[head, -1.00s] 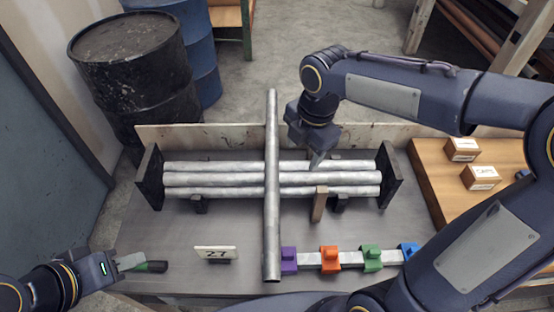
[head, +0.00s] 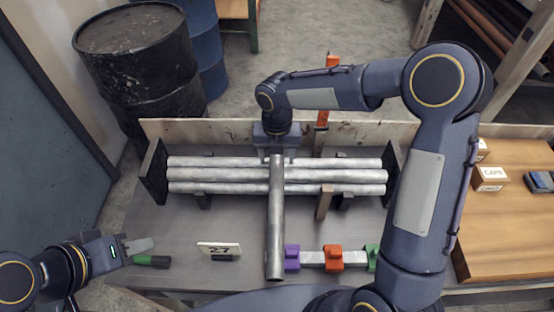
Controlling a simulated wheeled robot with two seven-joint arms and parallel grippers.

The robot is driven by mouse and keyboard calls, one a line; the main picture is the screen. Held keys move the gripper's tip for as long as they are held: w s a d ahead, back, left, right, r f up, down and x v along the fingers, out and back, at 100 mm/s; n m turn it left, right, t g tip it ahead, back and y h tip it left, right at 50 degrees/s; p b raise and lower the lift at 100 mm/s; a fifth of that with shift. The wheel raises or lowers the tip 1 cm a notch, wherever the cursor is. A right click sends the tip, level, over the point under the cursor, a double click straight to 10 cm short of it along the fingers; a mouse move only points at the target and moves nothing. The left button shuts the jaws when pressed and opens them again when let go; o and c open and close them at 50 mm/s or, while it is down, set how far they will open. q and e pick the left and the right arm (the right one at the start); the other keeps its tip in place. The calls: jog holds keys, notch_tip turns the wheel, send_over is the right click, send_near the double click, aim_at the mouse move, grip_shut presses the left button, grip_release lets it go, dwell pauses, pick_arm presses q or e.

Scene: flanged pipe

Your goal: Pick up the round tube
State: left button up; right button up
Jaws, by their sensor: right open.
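A smooth grey round tube (head: 275,220) lies crosswise over a row of grey pipes (head: 220,175), its near end pointing towards me. My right gripper (head: 277,157) is open over the far part of the tube, with one finger on each side of it. The gripper and its wrist hide the tube's far end. I cannot tell whether the fingers touch the tube. My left gripper (head: 140,246) is at the lower left, beside a green-handled tool (head: 152,262), away from the tube. Whether its fingers are open or shut is unclear.
Dark end plates (head: 154,172) bound the pipe row. A number card "27" (head: 219,249) stands left of the tube's near end. A wooden board (head: 510,230) with small boxes is at the right.

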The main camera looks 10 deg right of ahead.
jog(key=shift+f, duration=0.55)
grip_shut()
jog(key=shift+r, duration=0.15)
